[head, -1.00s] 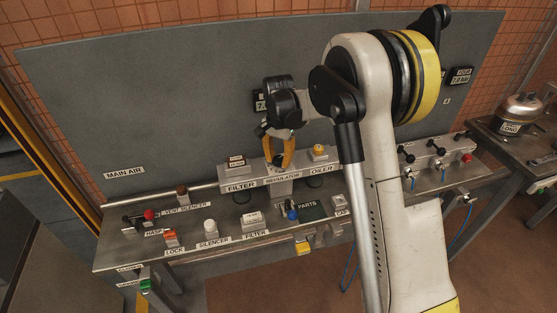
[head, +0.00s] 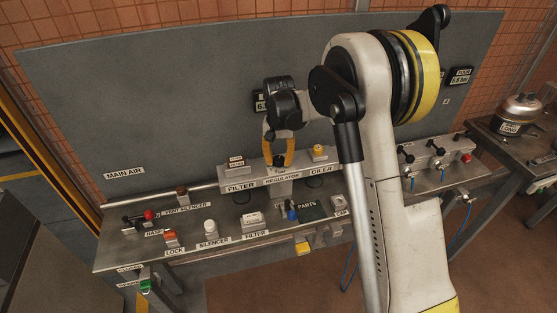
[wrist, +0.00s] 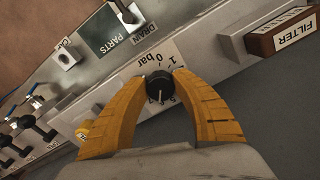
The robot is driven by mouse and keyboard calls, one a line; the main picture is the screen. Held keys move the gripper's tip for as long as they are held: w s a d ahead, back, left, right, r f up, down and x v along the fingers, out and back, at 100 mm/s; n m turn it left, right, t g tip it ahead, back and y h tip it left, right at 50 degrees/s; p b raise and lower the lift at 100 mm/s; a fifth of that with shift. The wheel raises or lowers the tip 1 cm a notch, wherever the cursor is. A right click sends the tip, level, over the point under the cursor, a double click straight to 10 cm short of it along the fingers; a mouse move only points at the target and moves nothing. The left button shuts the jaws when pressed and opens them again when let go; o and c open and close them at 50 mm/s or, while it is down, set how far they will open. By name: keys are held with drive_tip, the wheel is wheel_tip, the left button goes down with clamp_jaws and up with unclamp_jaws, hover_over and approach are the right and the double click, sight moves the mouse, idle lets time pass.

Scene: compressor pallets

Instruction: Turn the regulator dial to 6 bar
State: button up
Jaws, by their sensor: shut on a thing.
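The regulator dial (wrist: 158,86) is a small black knob with a white pointer line, on a pale scale plate marked "0 bar" (wrist: 152,54). In the wrist view the line points down the picture, away from "0 bar"; the numerals on that side are too small and covered to read surely. My gripper (wrist: 159,80) has its yellow fingers shut on the dial, one at each side. In the head view my gripper (head: 279,162) points down over the REGULATOR label (head: 283,177) and hides the dial. A wall readout (head: 259,104) behind it shows a 6, the rest covered.
A filter block (head: 236,163) and a yellow-topped oiler (head: 319,153) flank the regulator closely. The front bench holds a lock (head: 170,237), silencer (head: 210,228) and PARTS tray (head: 310,210). A second small readout (head: 461,78) hangs at right.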

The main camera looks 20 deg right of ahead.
sight(279, 160)
drive_tip(key=shift+n, duration=0.6)
drive_tip(key=o, duration=1.2)
drive_tip(key=shift+r, duration=0.1)
wheel_tip(279, 160, up, 12)
drive_tip(key=shift+s, duration=0.1)
